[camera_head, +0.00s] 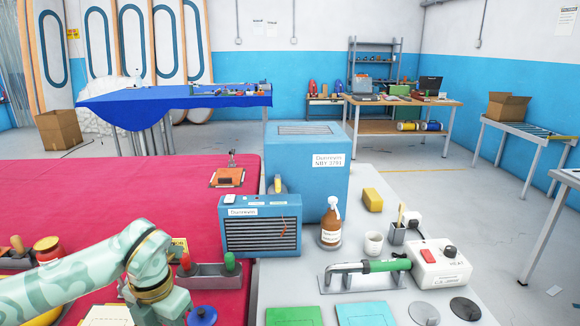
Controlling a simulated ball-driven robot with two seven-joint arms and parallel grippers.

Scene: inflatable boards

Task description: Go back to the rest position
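My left arm (92,273), pale green with a leafy pattern and a gold-coloured joint, reaches in from the lower left over the red-covered table (90,195). Its wrist part (163,306) points down and runs out at the bottom edge. The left gripper's fingers do not show. My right arm and gripper are not in the picture. A grey holder (218,278) with red and green handled tools stands just right of the wrist.
Jars and small tools lie at the left. Open floor (425,165) lies beyond.

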